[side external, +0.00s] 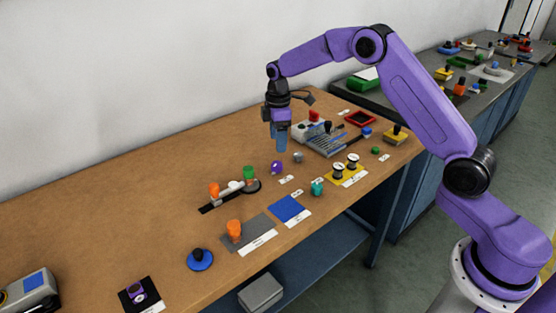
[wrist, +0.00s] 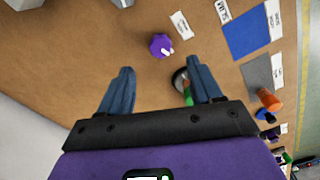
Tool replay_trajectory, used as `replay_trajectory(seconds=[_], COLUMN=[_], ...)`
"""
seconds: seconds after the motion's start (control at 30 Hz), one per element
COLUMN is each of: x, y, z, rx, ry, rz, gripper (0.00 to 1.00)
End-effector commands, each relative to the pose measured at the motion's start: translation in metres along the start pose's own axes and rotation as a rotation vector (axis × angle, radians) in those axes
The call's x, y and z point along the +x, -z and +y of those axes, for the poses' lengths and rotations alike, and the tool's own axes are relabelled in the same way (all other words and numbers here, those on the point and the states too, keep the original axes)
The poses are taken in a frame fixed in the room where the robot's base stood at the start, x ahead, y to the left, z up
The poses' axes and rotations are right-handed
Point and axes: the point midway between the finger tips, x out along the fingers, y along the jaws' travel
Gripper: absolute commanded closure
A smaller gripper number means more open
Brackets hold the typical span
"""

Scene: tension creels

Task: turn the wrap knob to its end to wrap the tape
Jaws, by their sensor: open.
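My gripper (side external: 281,146) is open and empty, pointing down above the back middle of the wooden table. In the wrist view its two blue fingers stand apart, and my gripper (wrist: 159,68) has bare table between them. A purple knob (side external: 277,167) stands on the table just below and beside the fingers. The purple knob (wrist: 161,45) shows a white mark in the wrist view, ahead of the fingertips and apart from them. A small white label (wrist: 180,25) lies near it, too small to read. I cannot tell which knob is the wrap knob, and I cannot make out any tape.
A bar with an orange peg (side external: 214,190) and a green peg (side external: 249,172) lies to the left. A grey cylinder (side external: 298,158) and a grey slatted device (side external: 327,140) are to the right. A blue square (side external: 290,209) lies in front. The table's far left is mostly clear.

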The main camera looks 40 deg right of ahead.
Motion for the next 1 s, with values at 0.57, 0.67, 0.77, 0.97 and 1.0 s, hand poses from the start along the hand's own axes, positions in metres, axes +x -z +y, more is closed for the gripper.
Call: replay_trajectory(seconds=[0.57, 0.67, 0.77, 0.97, 1.0], x=[0.081, 0.083, 0.084, 0.084, 0.084], y=[0.000, 0.001, 0.001, 0.000, 0.000], z=[0.000, 0.000, 0.000, 0.000, 0.000], rx=[-0.001, -0.001, -0.001, -0.001, -0.001], ry=[0.000, -0.001, -0.001, -0.001, -0.001], rz=[0.000, 0.001, 0.001, 0.001, 0.001], gripper=[0.36, 0.36, 0.36, 0.55, 0.68])
